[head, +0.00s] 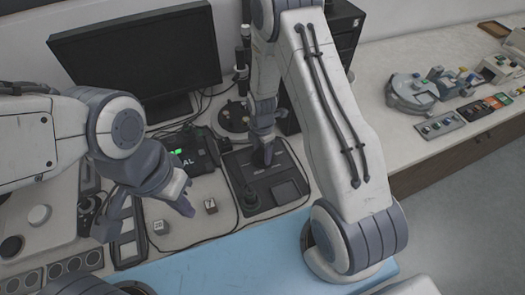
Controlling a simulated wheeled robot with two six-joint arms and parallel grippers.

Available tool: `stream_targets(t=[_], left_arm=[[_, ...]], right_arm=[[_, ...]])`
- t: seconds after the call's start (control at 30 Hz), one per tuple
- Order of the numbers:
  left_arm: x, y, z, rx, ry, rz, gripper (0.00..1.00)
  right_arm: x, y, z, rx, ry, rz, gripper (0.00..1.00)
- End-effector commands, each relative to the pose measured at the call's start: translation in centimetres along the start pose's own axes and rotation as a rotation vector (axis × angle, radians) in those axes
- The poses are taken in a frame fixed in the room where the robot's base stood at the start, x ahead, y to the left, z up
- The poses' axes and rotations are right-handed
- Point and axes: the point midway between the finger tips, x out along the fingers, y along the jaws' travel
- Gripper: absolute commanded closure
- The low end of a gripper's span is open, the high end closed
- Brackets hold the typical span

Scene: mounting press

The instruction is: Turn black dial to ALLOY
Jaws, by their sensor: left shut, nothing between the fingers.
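I cannot tell for sure which part is the black dial. A round black knob (250,198) stands at the front left of a flat black unit (285,192) in the middle of the bench. A small dark box (196,158) behind it has a lit green display and white letters, of which "AL" shows; my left arm hides the rest. My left gripper (186,207) is shut and empty, left of the black unit and apart from the knob. My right gripper (264,157) points down over the back of the black unit; its fingers are too small and dark to read.
Two small cubes (211,206) with marked faces lie near my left gripper. A monitor (140,50) stands behind. A pale panel (40,225) with another black knob (11,246) is at left. A blue mat (235,265) lies in front. Bench at right has free room.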

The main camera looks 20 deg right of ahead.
Motion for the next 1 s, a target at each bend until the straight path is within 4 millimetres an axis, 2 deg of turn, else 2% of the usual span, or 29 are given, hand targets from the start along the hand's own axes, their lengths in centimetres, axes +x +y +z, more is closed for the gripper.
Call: stream_targets(t=[0.27,0.47,1.0], left_arm=[[0.1,0.0,0.0,0.0,0.0,0.0,1.0],[0.3,0.0,0.0,0.0,0.0,0.0,1.0],[1.6,-0.1,0.1,0.001,0.0,0.0,1.0]], right_arm=[[0.0,0.0,0.0,0.02,0.0,0.0,0.85],[0.0,0.0,0.0,0.1,0.0,0.0,0.85],[0.0,0.2,0.1,0.574,0.0,0.001,0.85]])
